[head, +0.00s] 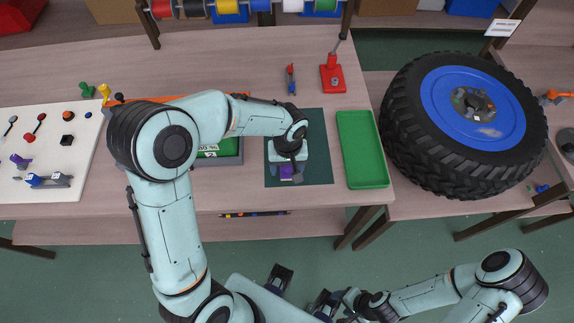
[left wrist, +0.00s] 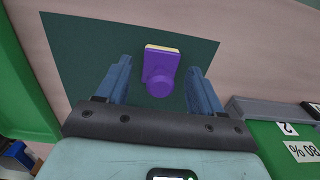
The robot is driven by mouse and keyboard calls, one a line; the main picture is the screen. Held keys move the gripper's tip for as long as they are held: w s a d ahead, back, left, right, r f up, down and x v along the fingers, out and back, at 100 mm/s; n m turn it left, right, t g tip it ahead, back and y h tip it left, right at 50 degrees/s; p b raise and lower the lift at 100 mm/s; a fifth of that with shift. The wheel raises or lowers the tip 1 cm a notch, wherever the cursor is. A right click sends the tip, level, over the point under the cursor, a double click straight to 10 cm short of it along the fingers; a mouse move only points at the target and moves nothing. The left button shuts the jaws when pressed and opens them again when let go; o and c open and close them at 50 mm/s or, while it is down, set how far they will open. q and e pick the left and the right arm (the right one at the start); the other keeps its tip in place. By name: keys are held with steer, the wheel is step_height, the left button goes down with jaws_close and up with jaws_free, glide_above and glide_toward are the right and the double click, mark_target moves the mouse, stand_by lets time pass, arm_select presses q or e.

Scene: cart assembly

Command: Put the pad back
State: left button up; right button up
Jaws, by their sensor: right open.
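The purple pad (left wrist: 161,72), a purple block with a round knob and a pale edge, lies on the dark green mat (left wrist: 80,50). In the head view the purple pad (head: 287,172) shows only partly below my left gripper. My left gripper (left wrist: 160,82) is open above the mat, with the pad between its fingers and a gap on each side. In the head view my left gripper (head: 286,165) reaches down over the mat (head: 315,150). My right gripper (head: 338,305) is open and low at the bottom, away from the table.
A white board (head: 75,150) with several tools lies at the left. A red stand (head: 333,78) is behind.

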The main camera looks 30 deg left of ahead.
arm_select(q)
steer(key=shift+r, duration=0.55)
step_height(320, 180, up, 11)
steer(key=p, duration=0.1)
steer(key=shift+r+p, duration=0.2)
steer(key=shift+p, duration=0.1)
arm_select(e)
steer(key=shift+w+r, duration=0.2)
steer(key=shift+r, duration=0.25)
steer(key=shift+w+r, duration=0.2)
steer(key=shift+r, duration=0.25)
arm_select(q)
steer(key=shift+d, duration=0.1)
